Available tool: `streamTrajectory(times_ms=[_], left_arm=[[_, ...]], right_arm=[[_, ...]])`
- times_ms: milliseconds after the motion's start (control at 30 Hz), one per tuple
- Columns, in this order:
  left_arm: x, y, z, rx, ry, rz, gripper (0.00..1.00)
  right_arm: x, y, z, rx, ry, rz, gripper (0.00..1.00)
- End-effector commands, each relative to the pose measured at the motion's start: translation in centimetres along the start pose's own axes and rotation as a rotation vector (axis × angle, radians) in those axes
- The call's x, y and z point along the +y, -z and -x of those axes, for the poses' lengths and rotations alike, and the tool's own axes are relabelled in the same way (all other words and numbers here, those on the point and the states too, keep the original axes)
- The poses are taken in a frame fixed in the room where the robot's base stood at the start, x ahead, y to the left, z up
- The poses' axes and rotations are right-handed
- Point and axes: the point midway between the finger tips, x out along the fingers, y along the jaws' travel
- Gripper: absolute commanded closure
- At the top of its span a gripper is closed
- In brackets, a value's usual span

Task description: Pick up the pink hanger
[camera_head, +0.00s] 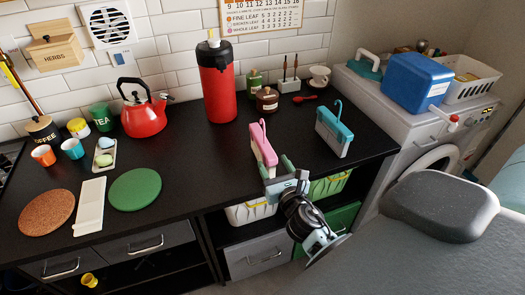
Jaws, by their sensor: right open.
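The pink hanger (263,147) stands on the black worktop near its front edge, with its hook pointing up. My right gripper (279,170) is open at the front edge of the worktop, just in front of the hanger's lower end. Its fingers overlap the hanger's lower part in the view, and I cannot tell whether they touch it. A similar teal hanger (335,130) stands to the right. My left gripper is not in view.
A red flask (219,90) stands behind the pink hanger. A green round mat (135,189) and a red kettle (144,117) are on the left. The worktop between flask and mat is clear.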

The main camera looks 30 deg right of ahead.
Motion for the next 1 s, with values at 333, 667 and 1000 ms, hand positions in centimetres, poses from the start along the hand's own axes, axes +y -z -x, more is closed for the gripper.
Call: streamTrajectory(times_ms=[333, 667, 1000], left_arm=[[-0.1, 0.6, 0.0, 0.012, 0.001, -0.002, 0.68], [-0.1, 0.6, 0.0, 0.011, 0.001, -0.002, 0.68], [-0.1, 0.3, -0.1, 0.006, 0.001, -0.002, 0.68]], right_arm=[[0.3, 0.1, -4.3, -0.002, 0.0, -0.003, 0.45], [0.3, 0.2, -5.0, 0.0, 0.0, -0.002, 0.45], [0.3, 0.2, -5.0, 0.0, 0.0, -0.002, 0.87]])
